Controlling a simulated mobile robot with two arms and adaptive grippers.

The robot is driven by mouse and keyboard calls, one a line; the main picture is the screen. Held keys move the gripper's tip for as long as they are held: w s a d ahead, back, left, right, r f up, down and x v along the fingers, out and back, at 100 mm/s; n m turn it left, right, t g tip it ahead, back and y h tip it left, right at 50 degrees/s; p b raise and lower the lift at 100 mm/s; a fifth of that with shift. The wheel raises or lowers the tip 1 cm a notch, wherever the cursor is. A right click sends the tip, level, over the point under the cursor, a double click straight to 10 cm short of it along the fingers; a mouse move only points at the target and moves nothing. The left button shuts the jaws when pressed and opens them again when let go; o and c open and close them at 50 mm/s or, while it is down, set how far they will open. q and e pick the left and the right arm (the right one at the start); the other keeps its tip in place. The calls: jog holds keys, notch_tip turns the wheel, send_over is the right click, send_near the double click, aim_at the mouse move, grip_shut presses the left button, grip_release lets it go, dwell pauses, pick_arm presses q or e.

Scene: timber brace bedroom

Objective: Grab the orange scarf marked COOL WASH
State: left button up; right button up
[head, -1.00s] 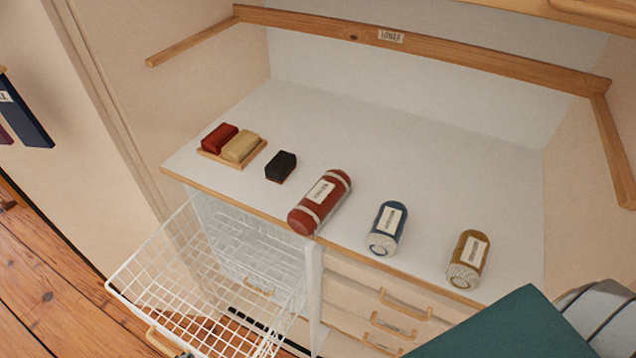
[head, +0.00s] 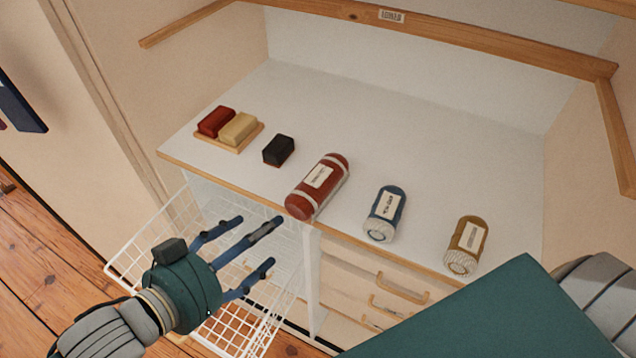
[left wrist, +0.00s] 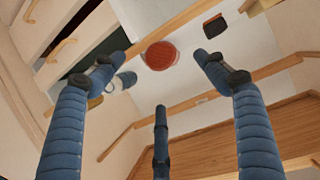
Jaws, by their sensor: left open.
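Three rolled textiles lie on the white counter: a rust-red roll with pale bands (head: 318,186), a blue roll (head: 385,213) and a mustard-brown roll (head: 466,246). Each carries a pale label whose words I cannot read, so I cannot tell which is marked COOL WASH. My left gripper (head: 258,240) is open and empty, over the wire basket and left of the rust-red roll's near end. In the left wrist view, the round end of the rust-red roll (left wrist: 160,55) shows between the spread fingers, apart from them. My right gripper is not in view.
A wooden tray (head: 229,147) with a red and a tan block, and a black block (head: 279,150), sit left on the counter. A white wire basket (head: 150,235) is pulled out below, beside drawers (head: 365,285). A wooden rail (head: 450,35) runs above. The counter's back is clear.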

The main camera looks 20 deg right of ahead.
aim_at(295, 210)
pick_arm(q)
jog(key=p+x, duration=0.1)
jog(key=x, duration=0.2)
jog(key=p+x, duration=0.1)
jog(key=x, duration=0.2)
jog(key=p+x, duration=0.1)
jog(key=x, duration=0.2)
jog(key=shift+d+r, duration=0.25)
jog(key=shift+d, duration=0.35)
jog(key=shift+w+d+f, duration=0.2)
jog(key=shift+w+d, duration=0.05)
jog(key=shift+a, duration=0.1)
jog(key=shift+c, duration=0.5)
jog(key=c, duration=1.2)
